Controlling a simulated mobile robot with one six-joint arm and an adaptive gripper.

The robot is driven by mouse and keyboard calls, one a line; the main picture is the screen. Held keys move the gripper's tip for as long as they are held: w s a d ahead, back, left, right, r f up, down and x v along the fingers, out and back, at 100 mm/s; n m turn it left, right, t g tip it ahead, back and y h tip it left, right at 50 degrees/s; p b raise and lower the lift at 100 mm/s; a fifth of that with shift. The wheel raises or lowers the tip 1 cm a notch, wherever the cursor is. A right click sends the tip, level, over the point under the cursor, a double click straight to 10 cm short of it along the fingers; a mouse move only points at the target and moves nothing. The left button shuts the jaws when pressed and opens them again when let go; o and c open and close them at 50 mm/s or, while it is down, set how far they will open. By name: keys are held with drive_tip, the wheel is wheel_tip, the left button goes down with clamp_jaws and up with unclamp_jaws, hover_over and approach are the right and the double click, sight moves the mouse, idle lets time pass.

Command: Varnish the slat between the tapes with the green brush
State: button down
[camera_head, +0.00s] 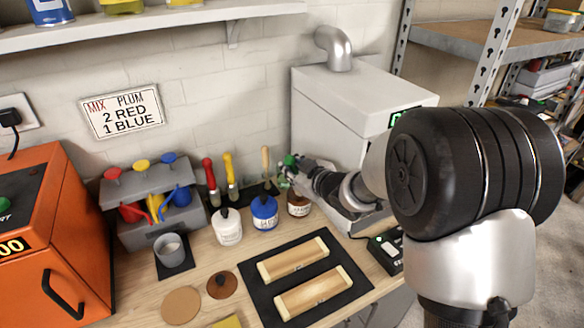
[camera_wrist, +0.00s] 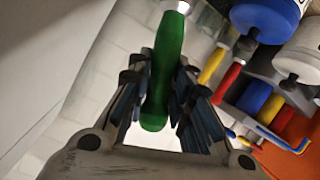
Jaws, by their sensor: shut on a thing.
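My gripper (camera_head: 293,166) is at the back of the bench, in front of the wall. It is shut on the green brush (camera_wrist: 166,75). In the wrist view the brush's green handle lies between the finger pads (camera_wrist: 160,95), with a metal ferrule at the top edge. In the head view only a bit of green handle (camera_head: 289,159) shows; the bristles are hidden. Two pale wooden slats, an upper one (camera_head: 293,260) and a lower one (camera_head: 314,292), lie on a dark mat (camera_head: 258,300), each with lighter bands at its ends. A brown jar (camera_head: 299,204) stands just below my gripper.
A white jar (camera_head: 228,228) and blue jar (camera_head: 265,213) stand left of the brown jar. Red (camera_head: 210,174), yellow (camera_head: 229,167) and wooden-handled (camera_head: 265,160) brushes stand behind. A grey cup (camera_head: 170,250) is left. A white ducted box (camera_head: 340,105) stands close behind my arm.

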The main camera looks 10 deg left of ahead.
drive_tip(key=shift+f+b, duration=0.35)
drive_tip(key=shift+f, duration=0.2)
idle(1.1)
drive_tip(key=shift+r+p, duration=2.95)
drive_tip(key=shift+r, duration=0.7)
drive_tip(key=shift+f, duration=0.15)
